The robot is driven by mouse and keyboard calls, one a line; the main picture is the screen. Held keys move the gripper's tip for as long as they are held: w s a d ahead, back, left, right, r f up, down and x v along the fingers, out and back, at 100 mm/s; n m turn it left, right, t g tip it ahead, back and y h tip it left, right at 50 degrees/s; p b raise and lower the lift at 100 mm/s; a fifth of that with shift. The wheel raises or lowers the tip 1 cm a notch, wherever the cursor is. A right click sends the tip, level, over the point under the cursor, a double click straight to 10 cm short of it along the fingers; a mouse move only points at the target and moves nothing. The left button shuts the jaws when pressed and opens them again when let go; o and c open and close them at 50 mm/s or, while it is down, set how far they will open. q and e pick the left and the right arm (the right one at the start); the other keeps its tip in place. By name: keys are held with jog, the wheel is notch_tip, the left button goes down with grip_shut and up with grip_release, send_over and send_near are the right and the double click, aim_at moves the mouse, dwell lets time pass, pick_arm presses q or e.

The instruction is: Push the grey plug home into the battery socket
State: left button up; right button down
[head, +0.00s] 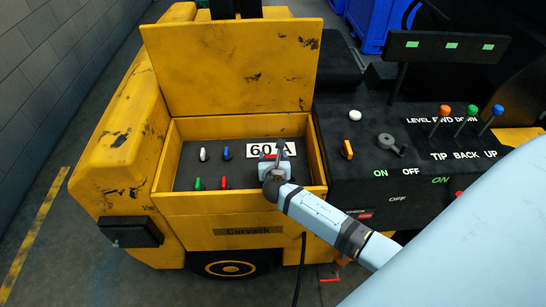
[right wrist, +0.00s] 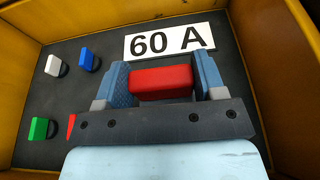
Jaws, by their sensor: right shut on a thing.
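My right gripper (head: 271,168) reaches down into the open yellow box. In the right wrist view its two blue fingers are shut on a red block (right wrist: 161,82), just below the white "60 A" label (right wrist: 169,40). I cannot tell whether the block touches the dark panel beneath it. A dark box-shaped fitting (head: 130,232) is on the machine's left front flank; I cannot tell whether it is the battery socket or the plug. No clearly grey plug can be made out. My left gripper is not in view.
White (head: 203,155), blue (head: 227,153), green (head: 197,184) and red (head: 222,182) knobs stand on the box's dark panel (head: 185,172). Yellow walls enclose it, with a raised lid (head: 235,65) behind. A lever console (head: 370,165) stands right. A black cable (head: 299,275) hangs in front.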

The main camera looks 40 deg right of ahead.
jog(key=shift+c, duration=0.7)
grip_release()
jog(key=shift+f, duration=0.15)
notch_tip(320, 180, up, 20)
jog(key=shift+p, duration=0.3)
